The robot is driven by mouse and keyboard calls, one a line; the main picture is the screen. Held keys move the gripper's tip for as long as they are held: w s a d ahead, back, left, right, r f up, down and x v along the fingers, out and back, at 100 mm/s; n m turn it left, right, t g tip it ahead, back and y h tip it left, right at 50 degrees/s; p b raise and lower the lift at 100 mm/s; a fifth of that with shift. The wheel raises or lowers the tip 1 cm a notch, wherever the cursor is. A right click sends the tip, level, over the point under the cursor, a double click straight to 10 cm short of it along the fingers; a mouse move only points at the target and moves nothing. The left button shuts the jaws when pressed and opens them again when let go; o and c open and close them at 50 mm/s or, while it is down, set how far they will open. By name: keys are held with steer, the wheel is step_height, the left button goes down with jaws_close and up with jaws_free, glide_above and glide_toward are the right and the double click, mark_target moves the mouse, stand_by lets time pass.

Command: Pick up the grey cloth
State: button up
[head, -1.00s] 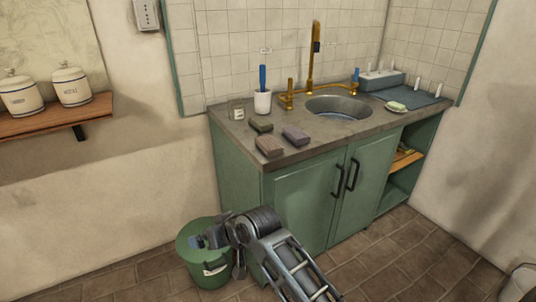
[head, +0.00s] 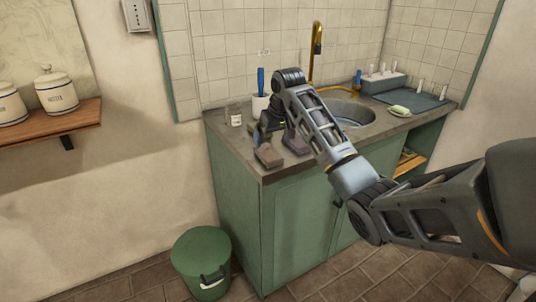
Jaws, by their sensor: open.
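Three small folded cloths lie near the front left of the counter. The one at the right, a mauve-grey cloth (head: 299,143), looks closest to grey, though I cannot be sure of its colour. A brownish cloth (head: 268,156) lies at the front edge, and a dark cloth behind it is mostly hidden by my gripper. My gripper (head: 271,137) is open and points down over the cloths, with the mauve-grey cloth just to its right. I cannot tell whether its fingers touch any of them.
A glass jar (head: 234,114) and a white cup (head: 260,104) with a blue-handled brush stand behind my gripper. A sink (head: 352,112) with a brass tap (head: 316,55) is to the right. A lidded green bucket (head: 201,258) stands on the floor beside the cabinet (head: 240,220).

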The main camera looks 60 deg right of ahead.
mark_target(269, 152)
steer(key=shift+p+x, duration=0.35)
steer(key=shift+x, duration=2.8)
steer(key=shift+s+a, duration=0.15)
steer(key=c, duration=1.1)
steer(key=shift+r, duration=0.55)
step_height(269, 152, up, 3)
steer(key=shift+f+b, duration=0.1)
steer(key=shift+b, duration=0.25)
steer(key=s+d+r+b, duration=0.1)
steer(key=s+d+r, duration=0.2)
steer(key=s+r, duration=0.4)
steer(key=s, duration=0.4)
steer(key=shift+s, duration=0.15)
steer(key=o, duration=0.5)
steer(key=shift+c, duration=0.2)
steer(key=shift+a, duration=0.1)
steer(key=c, duration=0.4)
